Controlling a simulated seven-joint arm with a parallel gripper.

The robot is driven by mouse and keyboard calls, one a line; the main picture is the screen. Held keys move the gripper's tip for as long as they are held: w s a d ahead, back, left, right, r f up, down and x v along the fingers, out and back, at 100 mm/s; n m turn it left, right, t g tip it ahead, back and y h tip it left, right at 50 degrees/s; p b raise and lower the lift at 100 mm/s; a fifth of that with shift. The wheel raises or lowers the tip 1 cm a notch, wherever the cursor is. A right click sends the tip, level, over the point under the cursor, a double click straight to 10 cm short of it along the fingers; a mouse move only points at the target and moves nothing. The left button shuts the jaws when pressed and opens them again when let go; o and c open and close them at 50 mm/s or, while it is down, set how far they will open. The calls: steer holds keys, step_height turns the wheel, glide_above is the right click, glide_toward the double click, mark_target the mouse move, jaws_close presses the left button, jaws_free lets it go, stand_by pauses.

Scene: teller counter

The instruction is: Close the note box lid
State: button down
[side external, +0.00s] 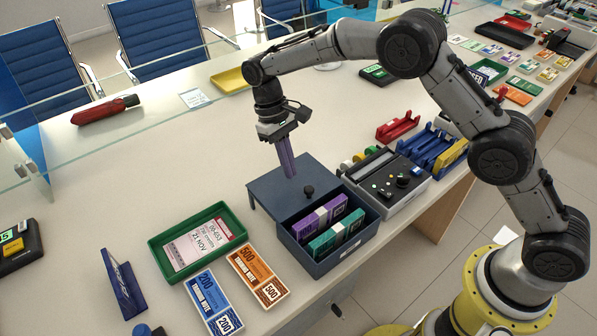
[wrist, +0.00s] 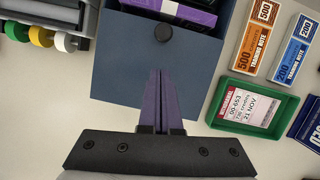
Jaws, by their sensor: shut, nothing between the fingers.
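The note box (side external: 345,255) is a dark blue-grey box standing open on the counter. A purple note bundle (side external: 320,218) and a green note bundle (side external: 336,233) show inside it. Its flat lid (side external: 268,187) is slid back, away from the bundles, and carries a small black knob (side external: 308,190). The lid (wrist: 120,65) and knob (wrist: 163,33) also show in the wrist view. My gripper (side external: 290,175) points down with its purple fingers shut and empty. In the wrist view the fingertips (wrist: 161,75) overlap the lid's rear part, behind the knob. I cannot tell whether they touch it.
A grey device (side external: 388,185) with buttons stands close to the box's right. A green tray (side external: 160,262) with a slip lies to the left, with orange (side external: 257,275) and blue (side external: 213,302) training notes nearby. The counter behind the lid is clear.

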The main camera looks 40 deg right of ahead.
steer(key=shift+s+d+f, duration=0.1)
steer(key=shift+s, duration=0.65)
steer(key=shift+s+d+f, duration=0.1)
steer(key=shift+s, duration=0.6)
steer(key=s, duration=1.2)
steer(key=shift+s, duration=0.55)
steer(key=shift+f, duration=0.1)
steer(key=shift+w, duration=0.1)
